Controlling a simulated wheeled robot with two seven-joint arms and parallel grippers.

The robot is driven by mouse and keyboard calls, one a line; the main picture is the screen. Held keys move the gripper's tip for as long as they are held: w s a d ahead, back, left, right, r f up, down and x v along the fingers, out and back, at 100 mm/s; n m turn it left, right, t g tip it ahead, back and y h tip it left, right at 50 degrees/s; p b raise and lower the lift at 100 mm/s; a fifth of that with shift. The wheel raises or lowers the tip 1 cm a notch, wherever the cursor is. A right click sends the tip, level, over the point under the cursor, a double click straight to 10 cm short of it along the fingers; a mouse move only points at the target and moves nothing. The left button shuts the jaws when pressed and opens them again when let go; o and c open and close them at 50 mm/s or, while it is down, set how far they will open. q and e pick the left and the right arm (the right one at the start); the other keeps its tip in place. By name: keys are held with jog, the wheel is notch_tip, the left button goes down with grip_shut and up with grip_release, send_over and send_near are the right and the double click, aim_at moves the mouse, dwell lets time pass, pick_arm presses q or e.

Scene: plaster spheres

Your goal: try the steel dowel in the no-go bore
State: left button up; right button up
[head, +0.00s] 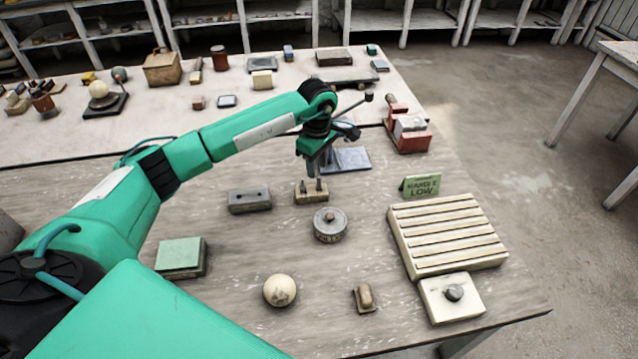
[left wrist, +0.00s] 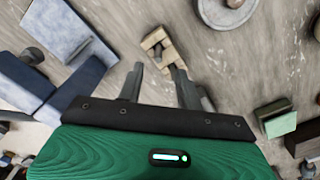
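My left gripper (head: 312,178) points down over a small wooden block (head: 312,197). In the left wrist view the gripper's two fingers (left wrist: 160,76) are spread apart, with the wooden block (left wrist: 151,39) just beyond their tips. A short pin, perhaps the steel dowel, seems to stand in the block; the fingers partly hide it in the head view. I see nothing gripped. A grey block with two bores (head: 250,203) lies left of the wooden block. I cannot tell which bore is the no-go one. My right gripper is not in view.
A round grey disc with a knob (head: 330,229) stands close in front of the wooden block. A blue-grey plate (head: 347,160) lies behind. A green sign (head: 421,186), slatted cream tray (head: 448,236), pale ball (head: 280,291) and green-topped block (head: 180,256) stand around.

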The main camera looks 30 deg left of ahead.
aim_at(319, 179)
pick_arm(q)
jog(key=shift+f, duration=0.35)
jog(key=shift+d+f+p, duration=0.15)
jog(key=shift+f+p, duration=0.35)
jog(key=shift+f, duration=0.05)
notch_tip(319, 179, down, 4)
jog(key=shift+w+r+p, duration=0.1)
jog(key=shift+r+p, duration=0.15)
jog(key=shift+p, duration=0.55)
jog(key=shift+f, duration=0.4)
jog(key=shift+c, duration=0.3)
grip_shut()
